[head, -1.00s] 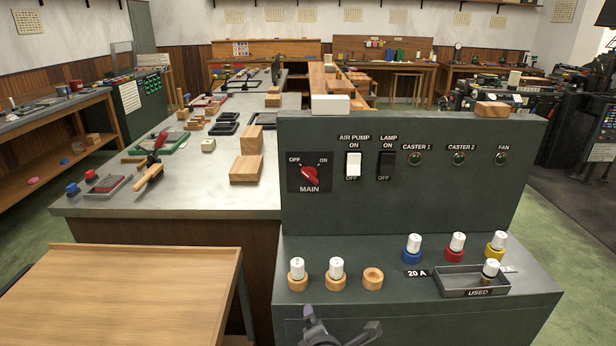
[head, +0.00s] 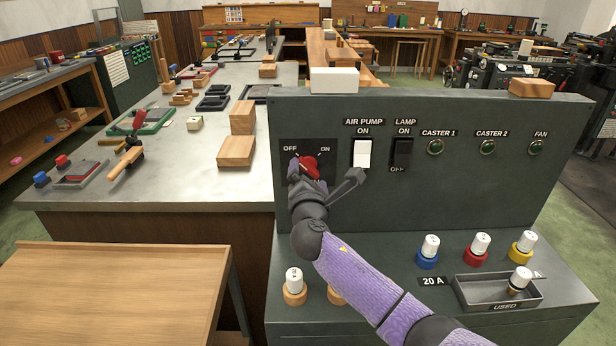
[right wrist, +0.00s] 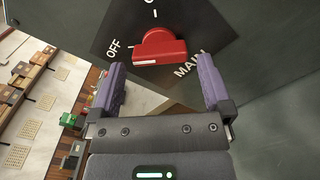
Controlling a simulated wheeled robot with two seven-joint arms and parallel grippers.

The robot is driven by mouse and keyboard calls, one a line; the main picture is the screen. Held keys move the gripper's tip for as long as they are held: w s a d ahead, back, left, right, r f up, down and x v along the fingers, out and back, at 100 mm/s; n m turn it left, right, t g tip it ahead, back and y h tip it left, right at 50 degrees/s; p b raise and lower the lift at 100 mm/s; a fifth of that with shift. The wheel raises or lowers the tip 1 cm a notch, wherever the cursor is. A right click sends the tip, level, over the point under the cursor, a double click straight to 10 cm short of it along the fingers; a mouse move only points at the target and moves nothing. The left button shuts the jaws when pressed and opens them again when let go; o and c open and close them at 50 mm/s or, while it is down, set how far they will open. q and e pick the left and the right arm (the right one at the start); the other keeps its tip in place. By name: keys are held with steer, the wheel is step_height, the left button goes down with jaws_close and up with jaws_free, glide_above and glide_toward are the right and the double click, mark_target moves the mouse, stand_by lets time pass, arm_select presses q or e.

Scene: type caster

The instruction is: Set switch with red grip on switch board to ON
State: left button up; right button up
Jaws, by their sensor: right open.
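The red grip of the MAIN switch (head: 308,168) is on the left of the dark green switch board (head: 480,190), between the OFF and ON labels. In the right wrist view the red grip (right wrist: 160,44) has a white mark at its end near the OFF label. My right gripper (head: 326,176) is open in front of the switch. In the right wrist view its fingers (right wrist: 158,76) are spread to either side of the grip, just short of it, with no contact visible. My right arm hides part of the MAIN label in the head view. My left gripper is out of view.
The white AIR PUMP switch (head: 362,153) and black LAMP switch (head: 402,153) are close right of my gripper. Several fuse caps and a tray (head: 470,292) marked USED stand on the ledge below. A white box (head: 334,80) sits on top of the board.

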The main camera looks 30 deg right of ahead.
steer(key=shift+x, duration=0.75)
steer(key=c, duration=1.1)
